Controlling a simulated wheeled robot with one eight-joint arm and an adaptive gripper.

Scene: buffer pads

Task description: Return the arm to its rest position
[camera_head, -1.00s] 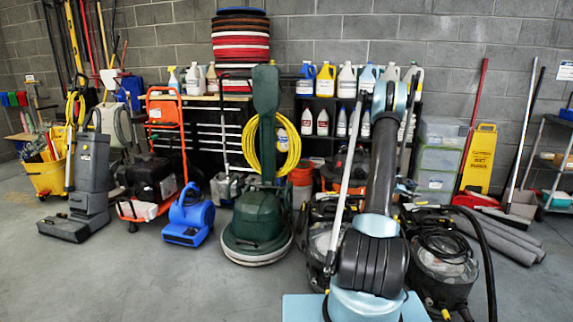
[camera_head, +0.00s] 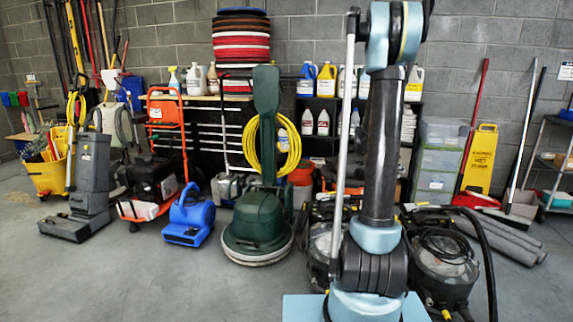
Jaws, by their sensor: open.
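My arm (camera_head: 381,150) stands nearly upright at the right of centre in the head view. Its light-blue and black links rise from my base (camera_head: 305,308) at the bottom edge. The upper joint (camera_head: 393,35) reaches the top edge of the picture. My gripper is not in view, and whatever lies beyond the upper joint is cut off or hidden.
A green floor machine (camera_head: 257,215) with a yellow hose, a blue blower (camera_head: 189,217) and vacuums (camera_head: 441,262) stand behind my arm. Stacked pads (camera_head: 241,50) and bottles sit on shelves by the wall. A yellow caution sign (camera_head: 480,160) is right. The left foreground floor is clear.

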